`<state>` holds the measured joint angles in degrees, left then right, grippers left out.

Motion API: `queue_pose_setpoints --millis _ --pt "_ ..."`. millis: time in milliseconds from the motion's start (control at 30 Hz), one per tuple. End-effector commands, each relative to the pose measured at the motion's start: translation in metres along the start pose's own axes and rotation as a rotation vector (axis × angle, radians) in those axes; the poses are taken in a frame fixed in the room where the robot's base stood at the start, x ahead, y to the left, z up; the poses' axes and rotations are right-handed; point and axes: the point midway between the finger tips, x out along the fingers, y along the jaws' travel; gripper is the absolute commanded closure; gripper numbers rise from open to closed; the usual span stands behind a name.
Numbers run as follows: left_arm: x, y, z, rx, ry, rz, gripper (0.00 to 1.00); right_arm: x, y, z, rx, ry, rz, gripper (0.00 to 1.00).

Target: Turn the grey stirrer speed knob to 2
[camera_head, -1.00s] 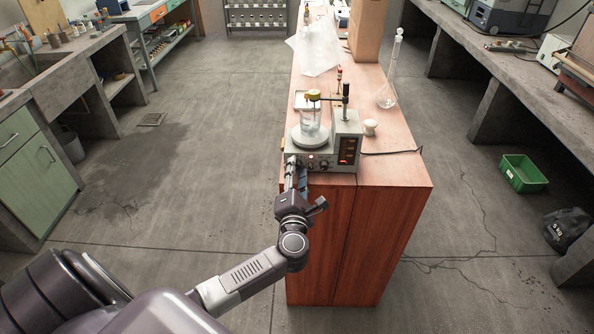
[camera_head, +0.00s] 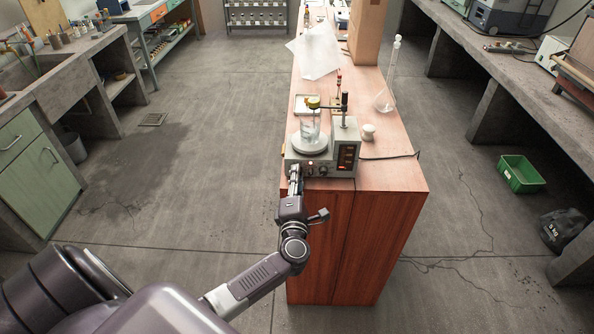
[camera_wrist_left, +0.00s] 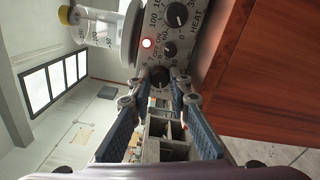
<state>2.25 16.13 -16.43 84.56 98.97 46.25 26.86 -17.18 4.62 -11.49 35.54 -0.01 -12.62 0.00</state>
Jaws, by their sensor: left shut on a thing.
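The hotplate stirrer (camera_head: 345,137) stands at the near end of the wooden bench, its control panel facing me. The grey stirrer speed knob (camera_wrist_left: 160,75) sits low in the left wrist view, between my fingertips, with printed scale numbers beside it. Its pointer is mostly hidden, so I cannot read its setting. My left gripper (camera_wrist_left: 159,82) is shut on this knob; in the head view it reaches the left part of the panel (camera_head: 295,172). My right gripper is not in view.
A glass beaker (camera_head: 310,128) stands on the round plate. A cable (camera_head: 390,157) runs right from the stirrer. The floor left of the bench is clear.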

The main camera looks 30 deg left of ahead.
Motion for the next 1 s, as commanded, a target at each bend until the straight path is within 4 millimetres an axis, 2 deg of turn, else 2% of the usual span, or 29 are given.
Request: queue_pose_setpoints --millis 33,400,700,1000 --pt "-0.001 0.003 0.001 0.043 0.003 -0.005 1.00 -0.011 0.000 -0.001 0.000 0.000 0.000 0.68" --pt "-0.001 0.001 0.001 0.355 0.001 -0.005 1.00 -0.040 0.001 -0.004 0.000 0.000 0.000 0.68" --pt "-0.001 -0.001 0.001 0.513 -0.001 -0.005 1.00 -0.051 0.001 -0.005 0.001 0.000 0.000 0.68" --pt "-0.001 -0.002 0.000 0.569 -0.001 -0.004 1.00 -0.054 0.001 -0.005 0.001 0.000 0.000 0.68"
